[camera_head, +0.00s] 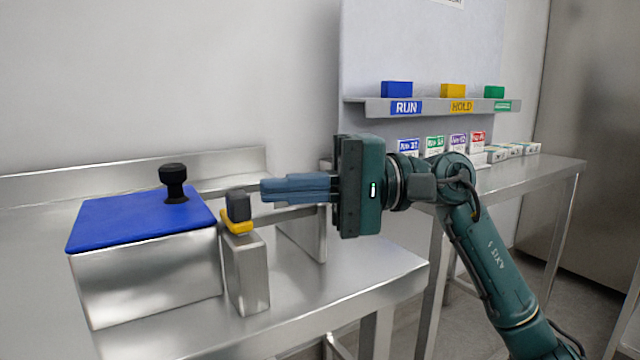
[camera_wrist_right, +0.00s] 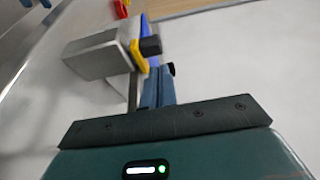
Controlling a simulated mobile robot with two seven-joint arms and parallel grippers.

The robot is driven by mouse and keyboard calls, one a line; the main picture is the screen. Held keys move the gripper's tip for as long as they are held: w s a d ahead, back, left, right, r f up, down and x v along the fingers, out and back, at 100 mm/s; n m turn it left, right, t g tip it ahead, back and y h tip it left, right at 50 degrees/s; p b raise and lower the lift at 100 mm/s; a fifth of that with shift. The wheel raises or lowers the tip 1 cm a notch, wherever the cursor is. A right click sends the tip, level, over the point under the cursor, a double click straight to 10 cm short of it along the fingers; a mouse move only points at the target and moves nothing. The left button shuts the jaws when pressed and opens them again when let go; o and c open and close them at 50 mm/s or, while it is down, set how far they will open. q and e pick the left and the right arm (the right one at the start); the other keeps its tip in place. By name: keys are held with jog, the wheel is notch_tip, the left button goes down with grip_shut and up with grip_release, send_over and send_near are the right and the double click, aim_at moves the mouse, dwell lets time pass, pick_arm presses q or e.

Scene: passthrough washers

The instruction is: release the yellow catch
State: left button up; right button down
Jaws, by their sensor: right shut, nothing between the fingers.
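The yellow catch (camera_head: 238,227) sits on top of a grey metal post (camera_head: 248,275), with a dark block (camera_head: 238,206) standing on it. The post is at the right front corner of a metal box with a blue lid (camera_head: 130,222). My right gripper (camera_head: 263,190) is shut and empty, pointing left, its fingertips just right of the dark block and about level with its top. In the right wrist view the yellow catch (camera_wrist_right: 137,56) and dark block (camera_wrist_right: 151,46) lie just beyond the shut fingers (camera_wrist_right: 157,88); I cannot tell whether they touch. My left gripper is out of view.
A black knob (camera_head: 174,182) stands on the blue lid. The box rests on a steel table (camera_head: 340,285) with clear room at the front right. Behind, a shelf (camera_head: 432,106) holds blue, yellow and green blocks over RUN and HOLD labels. A second steel bench (camera_head: 530,172) stands right.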

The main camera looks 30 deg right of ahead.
aim_at(241, 205)
jog(key=x, duration=0.3)
jog(key=shift+a, duration=0.25)
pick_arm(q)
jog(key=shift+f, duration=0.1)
pick_arm(e)
jog(key=shift+s+f+b, duration=0.2)
jog(key=shift+s+b, duration=0.65)
jog(key=shift+s, duration=0.25)
jog(key=shift+s+r, duration=0.1)
jog(key=shift+s, duration=0.55)
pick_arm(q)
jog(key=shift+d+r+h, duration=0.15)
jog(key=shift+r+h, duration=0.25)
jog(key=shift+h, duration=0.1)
